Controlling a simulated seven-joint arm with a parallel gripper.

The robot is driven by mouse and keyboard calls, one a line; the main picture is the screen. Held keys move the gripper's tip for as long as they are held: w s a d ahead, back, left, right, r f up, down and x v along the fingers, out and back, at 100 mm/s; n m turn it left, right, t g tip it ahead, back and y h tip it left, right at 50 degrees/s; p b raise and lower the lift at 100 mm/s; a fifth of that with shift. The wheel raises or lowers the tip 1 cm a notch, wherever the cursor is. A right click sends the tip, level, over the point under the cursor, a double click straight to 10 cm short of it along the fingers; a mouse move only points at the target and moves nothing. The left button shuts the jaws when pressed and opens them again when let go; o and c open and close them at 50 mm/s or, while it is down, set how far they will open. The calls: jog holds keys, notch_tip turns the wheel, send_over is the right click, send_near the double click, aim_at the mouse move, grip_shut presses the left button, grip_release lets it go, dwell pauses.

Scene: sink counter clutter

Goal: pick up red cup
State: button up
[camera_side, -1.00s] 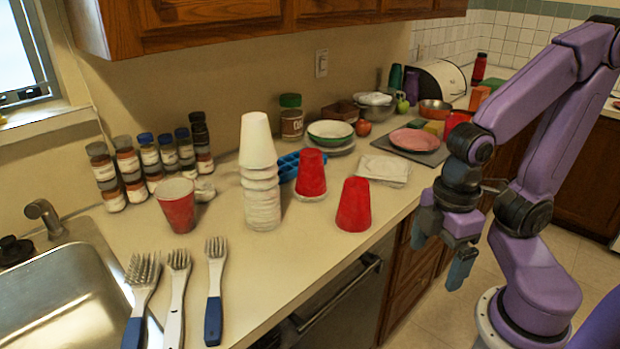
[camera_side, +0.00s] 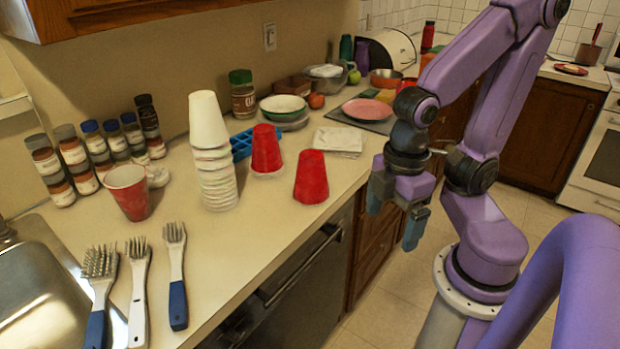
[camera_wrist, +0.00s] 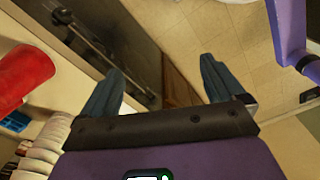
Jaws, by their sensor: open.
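Three red cups stand on the counter in the side view. One red cup (camera_side: 311,177) is upside down near the front edge, nearest my gripper. A second red cup (camera_side: 266,150) is upside down just behind and left of it, on a pale base. A third red cup (camera_side: 128,192) stands upright, mouth up, by the spice jars. My gripper (camera_side: 394,220) is open and empty, right of the cups and beyond the counter edge, over the floor side. In the wrist view a red cup (camera_wrist: 22,78) shows at the left edge, outside my open fingers.
A tall stack of white cups (camera_side: 213,155) stands left of the inverted red cups. Several brushes (camera_side: 174,270) lie by the sink (camera_side: 45,300). Folded cloths (camera_side: 337,141), a pink plate (camera_side: 367,108) and a jar (camera_side: 243,95) are behind.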

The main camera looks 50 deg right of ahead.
jog(key=shift+o, duration=0.5)
jog(key=shift+w, duration=0.1)
jog(key=n+t+h, duration=0.6)
jog(key=n+h, duration=0.3)
jog(key=h, duration=0.8)
send_near(306, 175)
jog(key=x, duration=0.8)
jog(key=shift+d, duration=0.15)
jog(key=shift+r+x, duration=0.15)
jog(key=shift+x, duration=1.15)
jog(key=shift+r+x, duration=0.2)
jog(key=shift+x, duration=1.1)
jog(key=c, duration=0.9)
